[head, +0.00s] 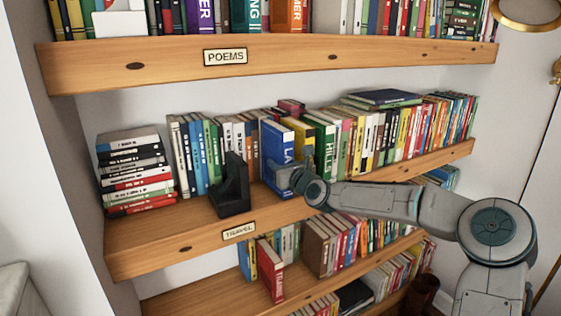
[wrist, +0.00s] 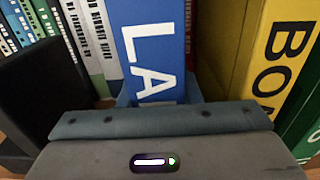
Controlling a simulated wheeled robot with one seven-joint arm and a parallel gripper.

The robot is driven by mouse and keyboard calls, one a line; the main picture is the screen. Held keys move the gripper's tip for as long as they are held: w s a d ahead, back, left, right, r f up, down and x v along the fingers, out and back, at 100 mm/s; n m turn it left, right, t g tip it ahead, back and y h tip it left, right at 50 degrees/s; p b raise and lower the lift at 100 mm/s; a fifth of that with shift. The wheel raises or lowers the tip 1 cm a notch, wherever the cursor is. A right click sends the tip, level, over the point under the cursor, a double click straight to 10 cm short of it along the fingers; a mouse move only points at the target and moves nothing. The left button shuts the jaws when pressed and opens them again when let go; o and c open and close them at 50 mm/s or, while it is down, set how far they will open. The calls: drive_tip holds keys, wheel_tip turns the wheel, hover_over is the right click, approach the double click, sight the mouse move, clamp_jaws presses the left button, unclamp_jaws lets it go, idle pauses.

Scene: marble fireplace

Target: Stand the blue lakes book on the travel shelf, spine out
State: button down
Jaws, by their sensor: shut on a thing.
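The blue lakes book (head: 277,148) stands upright on the travel shelf (head: 160,240), in the row of books. Its spine with white letters "LA" faces out, and the lower part of the spine is hidden by my gripper. My gripper (head: 284,182) is shut on the lower part of the book. In the wrist view the blue spine (wrist: 152,50) rises straight up between the fingers (wrist: 160,98), which are mostly hidden behind the gripper body. The travel label (head: 239,231) is on the shelf's front edge.
A black bookend (head: 232,190) stands left of the blue book, also in the wrist view (wrist: 40,95). A yellow book (wrist: 255,50) stands close on the right, with a green HILLS book (head: 325,148) beyond. A stack of books (head: 133,170) lies at the left. The poems shelf (head: 290,55) is above.

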drive_tip(key=shift+b, duration=0.3)
drive_tip(key=c, duration=1)
unclamp_jaws()
drive_tip(key=shift+f, duration=0.1)
drive_tip(key=shift+c, duration=0.2)
